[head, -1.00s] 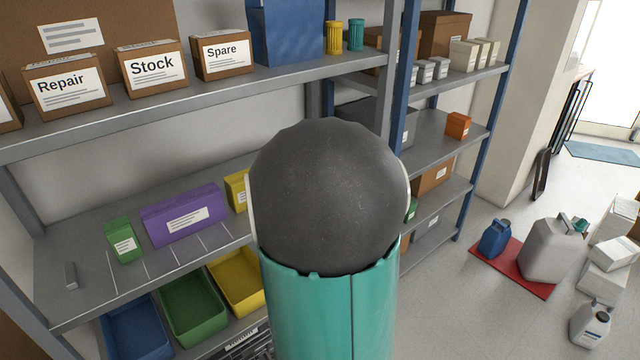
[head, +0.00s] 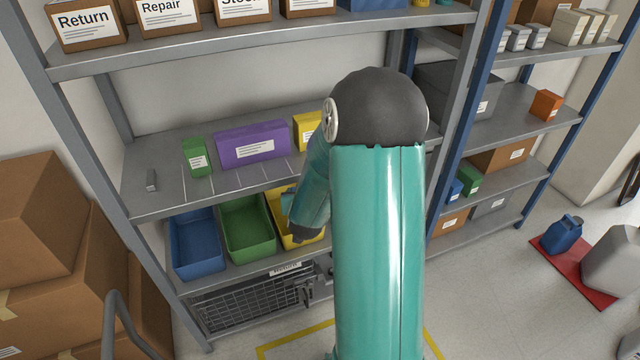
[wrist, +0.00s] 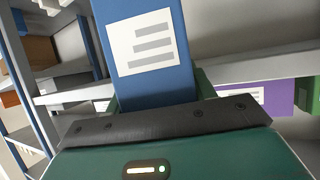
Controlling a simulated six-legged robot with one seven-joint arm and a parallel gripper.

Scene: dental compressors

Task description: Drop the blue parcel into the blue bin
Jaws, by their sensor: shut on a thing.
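The blue parcel (wrist: 152,60), with a white label, stands up from between the fingers of my gripper (wrist: 160,97) in the wrist view. My gripper is shut on it. In the head view my teal arm bends down to the left and hides most of the gripper and parcel. A small blue-teal piece shows in front of the yellow bin, and I cannot tell whether it is parcel or gripper. The blue bin (head: 199,269) stands empty on the lower shelf, leftmost of three bins, left of my arm's end.
The green bin (head: 252,252) and yellow bin (head: 277,206) stand right of the blue bin. Above them, a shelf (head: 150,207) holds green, purple (head: 235,154) and yellow boxes. A wire crate (head: 250,298) sits below. Brown cartons (head: 40,220) stand at left.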

